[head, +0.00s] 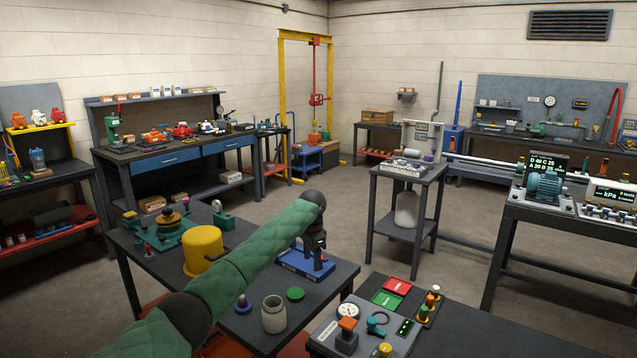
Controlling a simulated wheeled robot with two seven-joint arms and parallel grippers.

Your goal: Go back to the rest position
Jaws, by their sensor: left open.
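My left arm, in a green quilted sleeve, reaches from the lower left across the near table (228,340). Its dark left gripper (318,264) points down at the blue tray (294,264) on that table's right part. The gripper is open. The arm hides part of the table and tray, and I cannot tell whether the fingertips touch anything. My right gripper is not in view. A teal motor (544,187) sits on the bench at the right, beside a display reading kPa (612,194).
On the near table are a yellow cylinder (202,250), a glass jar (274,314), a green lid (295,294) and a green fixture (170,232). A control panel (365,328) and red (397,286) and green (386,299) plates stand front right. Open floor lies behind.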

